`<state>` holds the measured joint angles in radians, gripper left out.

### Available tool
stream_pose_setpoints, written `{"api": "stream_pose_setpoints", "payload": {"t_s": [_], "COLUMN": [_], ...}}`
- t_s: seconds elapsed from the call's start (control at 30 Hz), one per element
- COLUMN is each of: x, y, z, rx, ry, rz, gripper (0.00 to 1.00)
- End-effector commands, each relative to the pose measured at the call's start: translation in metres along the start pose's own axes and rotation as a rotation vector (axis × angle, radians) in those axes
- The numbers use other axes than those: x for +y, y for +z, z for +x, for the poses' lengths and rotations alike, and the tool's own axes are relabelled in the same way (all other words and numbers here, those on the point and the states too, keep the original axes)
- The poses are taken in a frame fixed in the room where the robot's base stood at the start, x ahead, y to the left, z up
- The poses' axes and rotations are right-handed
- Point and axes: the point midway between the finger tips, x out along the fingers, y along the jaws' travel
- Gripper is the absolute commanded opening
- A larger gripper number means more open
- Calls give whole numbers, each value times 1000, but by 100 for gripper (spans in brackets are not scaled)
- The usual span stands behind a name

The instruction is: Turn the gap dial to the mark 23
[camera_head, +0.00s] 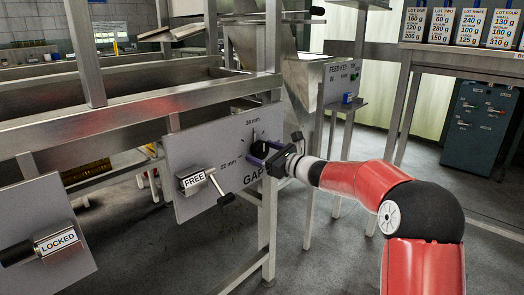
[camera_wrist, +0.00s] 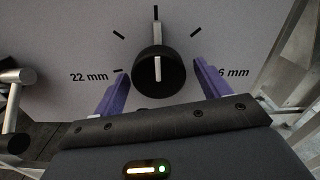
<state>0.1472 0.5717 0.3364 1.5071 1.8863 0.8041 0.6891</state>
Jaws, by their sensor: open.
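The gap dial (camera_wrist: 172,73) is a round black knob with a white line, on a grey panel. Its white pointer stands straight up at the top tick. In the wrist view "22 mm" is printed to the left, and a partly covered label ending in "6 mm" to the right. Short unlabelled ticks lie between. In the head view the dial (camera_head: 255,136) sits below the "24 mm" print, partly hidden by my gripper (camera_head: 262,153). My gripper's purple fingers (camera_wrist: 160,70) are open, one on each side of the knob, with a visible gap on both sides.
A handle labelled FREE (camera_head: 193,181) is left of the dial on the same panel. Another labelled LOCKED (camera_head: 56,243) is on a separate panel at lower left. A metal frame post (camera_head: 268,220) stands just below and right of the dial.

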Motion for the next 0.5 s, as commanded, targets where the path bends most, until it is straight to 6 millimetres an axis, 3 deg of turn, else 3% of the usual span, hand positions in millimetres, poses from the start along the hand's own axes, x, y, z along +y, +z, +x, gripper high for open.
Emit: {"api": "stream_pose_setpoints", "payload": {"t_s": [0.37, 0.5], "x": [0, 0], "y": [0, 0], "z": [9, 8], "rx": [0, 1], "ry": [0, 0], "rz": [-1, -1], "gripper": [75, 58]}}
